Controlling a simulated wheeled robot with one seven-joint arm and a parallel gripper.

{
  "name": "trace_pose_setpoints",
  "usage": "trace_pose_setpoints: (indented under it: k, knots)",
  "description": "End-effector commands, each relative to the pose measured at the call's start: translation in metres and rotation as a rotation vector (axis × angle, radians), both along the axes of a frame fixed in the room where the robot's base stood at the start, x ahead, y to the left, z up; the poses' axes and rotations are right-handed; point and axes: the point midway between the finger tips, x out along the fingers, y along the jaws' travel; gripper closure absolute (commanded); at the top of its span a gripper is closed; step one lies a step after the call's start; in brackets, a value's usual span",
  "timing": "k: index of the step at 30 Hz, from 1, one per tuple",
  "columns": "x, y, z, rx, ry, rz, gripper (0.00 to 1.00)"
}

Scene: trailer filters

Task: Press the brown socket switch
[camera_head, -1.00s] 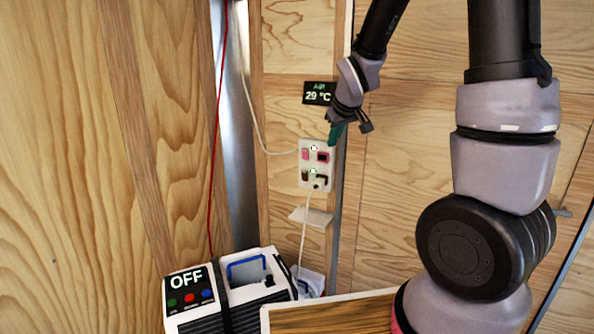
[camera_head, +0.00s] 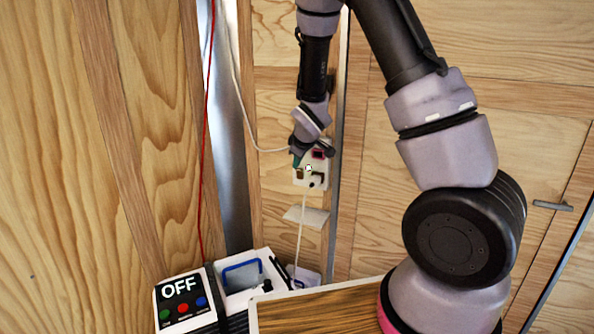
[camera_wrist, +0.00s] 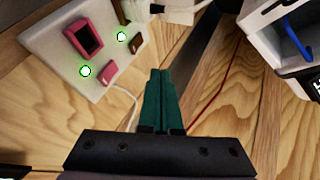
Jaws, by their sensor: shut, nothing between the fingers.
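The white socket panel (camera_head: 318,181) is on the wooden wall. It also fills the upper left of the wrist view (camera_wrist: 50,45). The small brown switch (camera_wrist: 137,43) is at the panel's edge beside a lit green lamp (camera_wrist: 122,37); it also shows just below my gripper in the head view (camera_head: 299,174). My gripper (camera_wrist: 160,72) has green fingers, closed together and empty. In the wrist view the fingertips appear just right of and below the two switches; contact is not visible. It partly hides the panel in the head view (camera_head: 297,161).
A pink socket (camera_wrist: 83,38) and a plug with a white cable (camera_head: 301,225) are on the panel. A small ledge (camera_head: 307,216) is below it. A box with an OFF display (camera_head: 179,288) stands lower left. A red cable (camera_head: 205,130) hangs left of the panel.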

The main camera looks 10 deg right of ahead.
Motion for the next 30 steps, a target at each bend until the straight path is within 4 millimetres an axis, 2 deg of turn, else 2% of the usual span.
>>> trace_pose_setpoints:
  k: [5, 18, 24, 30]
  knots:
    - [0.009, 0.000, -0.012, -0.002, 0.001, 0.001, 1.00]
    - [0.065, 0.002, -0.082, -0.001, 0.002, 0.000, 1.00]
    - [0.088, -0.015, -0.074, 0.002, -0.001, -0.002, 1.00]
    - [0.095, -0.020, -0.072, 0.001, 0.000, -0.001, 1.00]
